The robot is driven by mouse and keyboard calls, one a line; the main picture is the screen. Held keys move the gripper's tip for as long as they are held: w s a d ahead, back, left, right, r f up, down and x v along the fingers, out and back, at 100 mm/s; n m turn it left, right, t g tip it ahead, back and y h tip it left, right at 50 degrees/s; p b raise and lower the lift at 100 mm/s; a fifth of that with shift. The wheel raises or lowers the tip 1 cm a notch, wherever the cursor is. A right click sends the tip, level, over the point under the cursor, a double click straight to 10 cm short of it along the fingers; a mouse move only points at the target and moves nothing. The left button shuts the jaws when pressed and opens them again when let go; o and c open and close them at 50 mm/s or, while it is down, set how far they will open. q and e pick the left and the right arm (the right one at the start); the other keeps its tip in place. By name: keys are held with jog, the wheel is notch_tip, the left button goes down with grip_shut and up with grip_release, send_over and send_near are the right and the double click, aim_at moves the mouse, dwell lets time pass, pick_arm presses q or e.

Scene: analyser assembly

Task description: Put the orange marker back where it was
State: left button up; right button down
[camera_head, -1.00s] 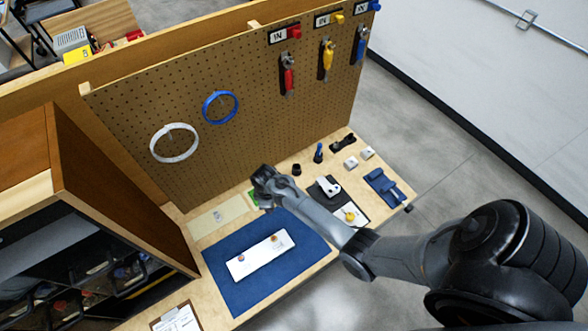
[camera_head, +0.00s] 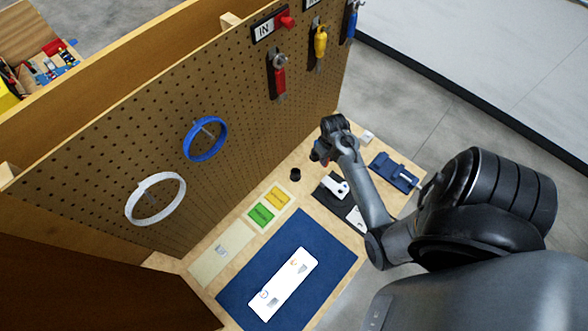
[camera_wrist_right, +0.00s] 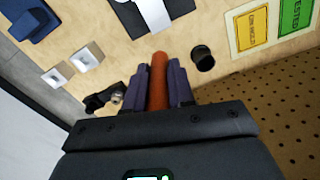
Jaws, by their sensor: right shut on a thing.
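The orange marker (camera_wrist_right: 158,78) shows in the right wrist view as an orange rod between the two purple-grey fingers. My right gripper (camera_wrist_right: 158,88) is shut on it. In the head view my right gripper (camera_head: 322,155) is over the back of the bench near the pegboard, right of a small black round holder (camera_head: 295,174). In the wrist view the holder (camera_wrist_right: 203,58) stands beside the marker, apart from it. The marker's lower end and the spot beneath it are hidden. My left gripper is not in view.
Small white blocks (camera_wrist_right: 87,56) sit near the gripper.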

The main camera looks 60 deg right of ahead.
send_over(296, 169)
jog(key=a, duration=0.2)
notch_tip(296, 169, down, 7)
jog(key=shift+s+d+f, duration=0.15)
jog(key=shift+f, duration=0.85)
jog(key=shift+s+d+f, duration=0.1)
jog(key=shift+s+f, duration=0.05)
jog(key=shift+f, duration=0.85)
jog(key=shift+f+b, duration=0.1)
jog(key=shift+b, duration=0.2)
jog(key=shift+f, duration=0.15)
jog(key=c, duration=1)
grip_release()
jog(key=shift+o, duration=0.2)
jog(key=shift+r, duration=0.2)
